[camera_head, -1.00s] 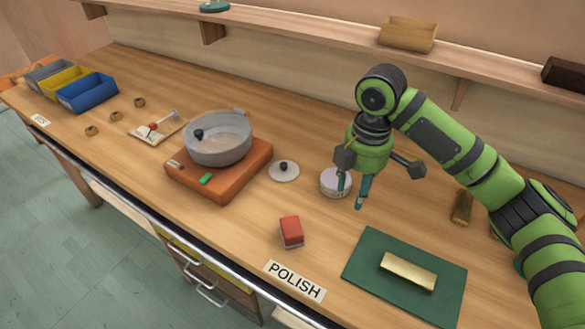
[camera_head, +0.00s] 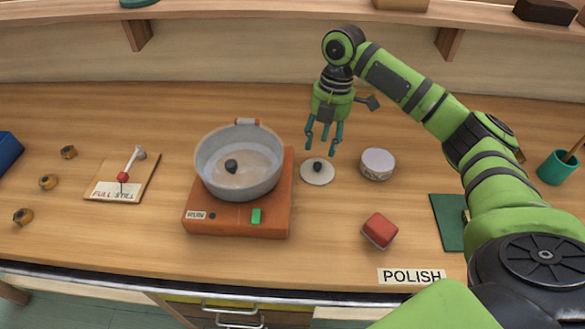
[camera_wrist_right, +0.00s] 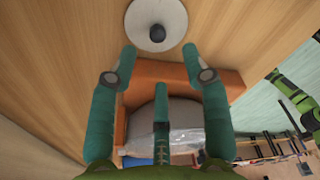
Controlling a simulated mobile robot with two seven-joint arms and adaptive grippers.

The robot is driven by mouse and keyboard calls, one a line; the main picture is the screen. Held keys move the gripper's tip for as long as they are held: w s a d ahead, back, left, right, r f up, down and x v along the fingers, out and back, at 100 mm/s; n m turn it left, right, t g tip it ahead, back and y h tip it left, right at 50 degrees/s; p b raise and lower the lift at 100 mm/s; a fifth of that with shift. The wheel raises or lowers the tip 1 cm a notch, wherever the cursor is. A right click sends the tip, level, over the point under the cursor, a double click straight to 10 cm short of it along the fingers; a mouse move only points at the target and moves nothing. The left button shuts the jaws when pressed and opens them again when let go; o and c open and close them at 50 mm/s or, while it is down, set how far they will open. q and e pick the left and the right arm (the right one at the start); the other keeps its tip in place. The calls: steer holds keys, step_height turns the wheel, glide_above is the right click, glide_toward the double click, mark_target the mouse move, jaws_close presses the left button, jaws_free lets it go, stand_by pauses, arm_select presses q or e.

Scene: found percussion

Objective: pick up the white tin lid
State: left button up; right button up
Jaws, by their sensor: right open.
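The white tin lid (camera_head: 317,176), a flat round disc with a dark knob, lies on the wooden bench just right of the orange hotplate. It also shows near the top of the right wrist view (camera_wrist_right: 147,36). My right gripper (camera_head: 322,148) is open and empty. In the head view its green fingers point down just above and behind the lid, apart from it. In the right wrist view the fingers (camera_wrist_right: 165,75) are spread, with the lid beyond their tips. My left gripper is in neither view.
A grey pot (camera_head: 207,175) stands on the orange hotplate (camera_head: 235,222) close by on the left. A round white-topped tin (camera_head: 377,163) stands to the lid's right. A red block (camera_head: 380,230) lies in front. A shelf (camera_head: 220,8) runs along the back.

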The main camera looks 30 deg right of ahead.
mark_target(318, 164)
steer(key=shift+s+d+f, duration=0.1)
steer(key=shift+s+f, duration=0.05)
steer(key=shift+f, duration=0.25)
step_height(318, 164, down, 3)
steer(key=shift+r+p, duration=0.1)
steer(key=shift+p, duration=0.65)
steer(key=shift+a+f, duration=0.15)
steer(key=shift+f, duration=0.5)
steer(key=shift+a+f, duration=0.15)
steer(key=shift+f, duration=0.45)
steer(key=shift+a+f+p, duration=0.1)
steer(key=shift+f+p, duration=0.2)
steer(key=shift+f, duration=0.1)
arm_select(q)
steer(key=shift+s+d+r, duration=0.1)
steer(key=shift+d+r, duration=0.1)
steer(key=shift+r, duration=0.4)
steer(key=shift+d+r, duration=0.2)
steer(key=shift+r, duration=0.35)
arm_select(e)
jaws_close()
